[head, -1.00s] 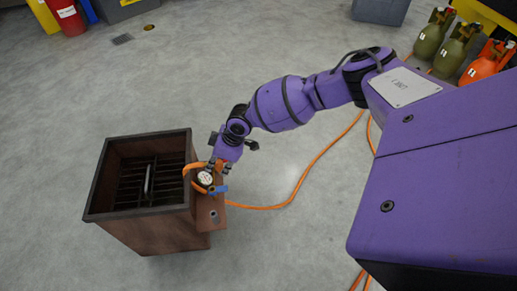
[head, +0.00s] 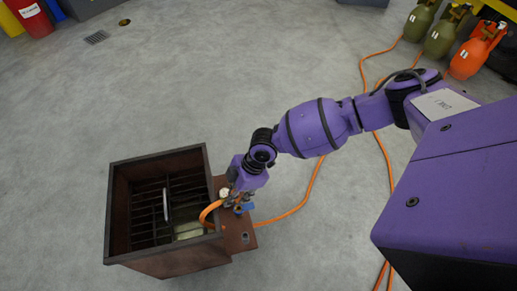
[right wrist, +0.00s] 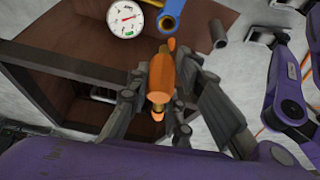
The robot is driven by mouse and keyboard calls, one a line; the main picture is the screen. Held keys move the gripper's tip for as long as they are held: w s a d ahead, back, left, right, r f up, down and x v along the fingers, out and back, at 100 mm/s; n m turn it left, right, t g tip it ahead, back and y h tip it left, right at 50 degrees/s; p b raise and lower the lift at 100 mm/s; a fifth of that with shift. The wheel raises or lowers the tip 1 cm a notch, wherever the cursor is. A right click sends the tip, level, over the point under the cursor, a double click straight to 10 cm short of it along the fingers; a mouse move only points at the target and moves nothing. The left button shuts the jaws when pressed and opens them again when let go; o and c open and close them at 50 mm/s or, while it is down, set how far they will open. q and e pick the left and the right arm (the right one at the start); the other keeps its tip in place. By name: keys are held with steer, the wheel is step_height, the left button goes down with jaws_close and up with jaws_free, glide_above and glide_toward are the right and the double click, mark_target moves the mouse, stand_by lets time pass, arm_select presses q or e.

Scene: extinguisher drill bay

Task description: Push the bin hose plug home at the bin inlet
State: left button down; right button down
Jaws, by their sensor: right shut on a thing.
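The burn bin (head: 112,205) is an open brown box with a dark grate inside, at lower left in the head view. A brown side plate (head: 238,238) juts from its right wall. My right gripper (head: 234,198) is above this plate. In the right wrist view its fingers (right wrist: 160,95) are shut on an orange hose plug (right wrist: 160,75). A round gauge (right wrist: 125,19), a blue part (right wrist: 172,18) and a grey pipe stub (right wrist: 219,33) lie beyond the plug. I cannot tell whether the plug touches an inlet. My left gripper is not in view.
An orange hose (head: 308,190) runs from the bin across the grey floor, passing behind my right arm. Green cylinders (head: 440,38) and an orange one (head: 476,52) stand at upper right. A red bin (head: 32,18) stands at upper left.

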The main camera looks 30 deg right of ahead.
steer(key=shift+w+r, duration=0.1)
steer(key=shift+w, duration=0.15)
steer(key=shift+s+f+n+b, duration=0.2)
steer(key=shift+f+n+b, duration=0.1)
steer(key=shift+f+b, duration=0.2)
steer(key=shift+f, duration=0.3)
steer(key=shift+f+b, duration=0.95)
steer(key=shift+b, duration=0.05)
steer(key=shift+f, duration=0.15)
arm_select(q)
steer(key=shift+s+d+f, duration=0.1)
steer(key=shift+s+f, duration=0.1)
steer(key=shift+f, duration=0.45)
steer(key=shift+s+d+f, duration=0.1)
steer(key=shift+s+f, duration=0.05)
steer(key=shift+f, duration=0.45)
arm_select(e)
steer(key=shift+w, duration=0.1)
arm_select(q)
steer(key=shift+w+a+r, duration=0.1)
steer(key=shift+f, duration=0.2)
arm_select(e)
steer(key=shift+f, duration=0.25)
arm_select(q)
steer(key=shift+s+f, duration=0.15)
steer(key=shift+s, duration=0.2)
